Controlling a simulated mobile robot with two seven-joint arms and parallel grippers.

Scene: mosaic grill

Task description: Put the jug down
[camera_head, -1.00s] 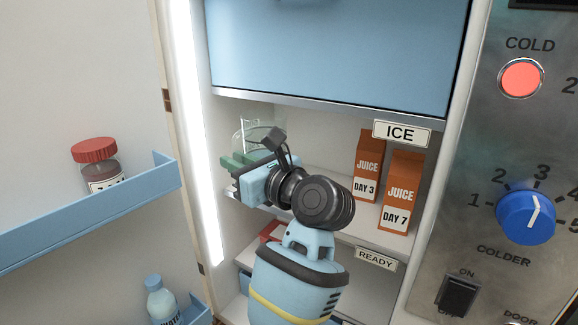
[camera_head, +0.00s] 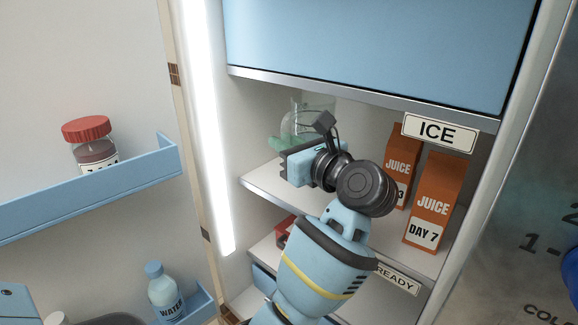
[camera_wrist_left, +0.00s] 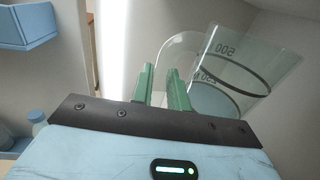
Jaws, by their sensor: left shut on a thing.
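The jug (camera_head: 318,103) is clear glass with measuring marks. It is inside the fridge, over the left part of the upper shelf (camera_head: 262,181), partly hidden behind my left gripper. In the left wrist view the jug (camera_wrist_left: 238,72) looks slanted, with its curved handle (camera_wrist_left: 178,48) on the left. My left gripper (camera_head: 283,146) reaches into the fridge; its green fingers (camera_wrist_left: 160,88) are shut on the jug's handle. The jug's base is hidden in the head view, so I cannot tell if it touches the shelf. My right gripper is not in view.
Orange juice cartons (camera_head: 432,203) stand on the right of the shelf, close to my left arm. A blue drawer (camera_head: 370,45) hangs above. The open door at left holds a red-lidded jar (camera_head: 90,150) and a water bottle (camera_head: 163,292).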

